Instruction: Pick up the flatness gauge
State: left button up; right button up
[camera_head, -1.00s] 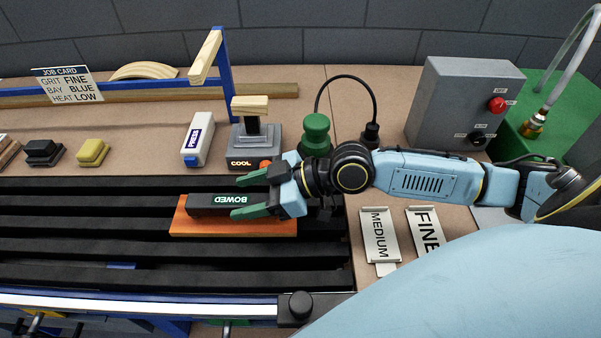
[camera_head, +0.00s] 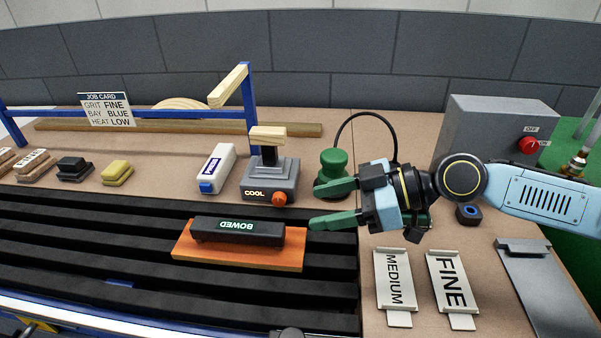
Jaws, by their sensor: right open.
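My left gripper is not in view.
The slats left of the board are bare.

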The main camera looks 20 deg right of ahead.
aim_at(238, 233)
jog(key=k, duration=1.5)
